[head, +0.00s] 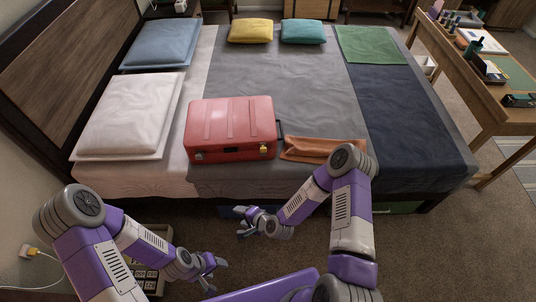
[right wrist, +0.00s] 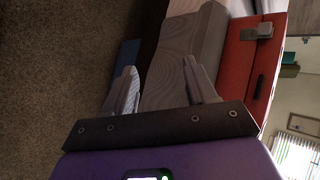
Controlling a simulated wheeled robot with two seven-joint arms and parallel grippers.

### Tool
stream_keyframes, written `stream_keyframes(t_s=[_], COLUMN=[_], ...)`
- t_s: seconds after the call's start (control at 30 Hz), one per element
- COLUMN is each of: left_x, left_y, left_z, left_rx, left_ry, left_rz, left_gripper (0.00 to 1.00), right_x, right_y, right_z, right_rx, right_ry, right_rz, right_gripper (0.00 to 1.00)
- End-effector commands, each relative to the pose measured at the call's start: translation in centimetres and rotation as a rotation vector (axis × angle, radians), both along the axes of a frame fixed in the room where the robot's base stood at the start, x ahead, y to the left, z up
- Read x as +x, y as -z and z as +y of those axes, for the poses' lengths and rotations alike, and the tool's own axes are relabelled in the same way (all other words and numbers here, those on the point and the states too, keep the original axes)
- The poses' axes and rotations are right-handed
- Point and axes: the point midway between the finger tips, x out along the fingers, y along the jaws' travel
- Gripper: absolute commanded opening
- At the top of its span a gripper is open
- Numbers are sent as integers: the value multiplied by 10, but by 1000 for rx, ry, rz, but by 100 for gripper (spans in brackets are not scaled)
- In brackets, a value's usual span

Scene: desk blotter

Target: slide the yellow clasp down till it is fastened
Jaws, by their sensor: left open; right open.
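The red suitcase (head: 232,122) lies closed on the near edge of the bed. Its yellow clasp (head: 264,150) is on the front face, toward the right; it is too small to tell how far down it sits. A grey clasp (head: 198,156) is at the front left; a grey clasp (right wrist: 257,32) also shows on the suitcase (right wrist: 272,68) in the right wrist view. My right gripper (head: 243,222) is open and empty, in front of and below the suitcase, apart from it. My left gripper (head: 216,268) is open and empty, lower and farther from the bed.
An orange-brown folded item (head: 322,150) lies just right of the suitcase. Pillows (head: 128,115) are on the left of the bed (head: 420,150). A box with compartments (head: 150,275) stands on the floor near my left arm. A desk (head: 490,90) stands at the right.

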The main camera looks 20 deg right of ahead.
Motion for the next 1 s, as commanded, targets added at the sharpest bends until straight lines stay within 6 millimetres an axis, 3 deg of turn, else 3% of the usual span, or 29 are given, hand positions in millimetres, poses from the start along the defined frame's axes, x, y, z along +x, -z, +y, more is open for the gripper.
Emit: stream_keyframes(t_s=[0.03,0.1,0.2,0.3,0.4,0.53,0.67,1.0], left_x=[0,0,0,0,0,0,0,0], left_y=[3,5,8,10,11,12,15,28], left_z=[0,0,0,0,0,0,0,0], left_rx=[0,0,0,0,0,0,0,0], left_ry=[0,0,0,0,0,0,1,0], left_rz=[0,0,0,0,0,0,0,0], left_gripper=[56,56,56,56,56,56,56,56], right_x=[28,64,104,128,139,144,154,204], right_y=[-1,-11,-28,-42,-50,-56,-58,-57], right_z=[-1,-10,-38,-72,-102,-125,-132,-142], right_rx=[136,339,629,884,1074,1209,1243,1239], right_ry=[170,397,684,899,1039,1126,1144,1141], right_rz=[-34,-89,-173,-260,-335,-396,-413,-410], right_gripper=[56,56,56,56,56,56,56,56])
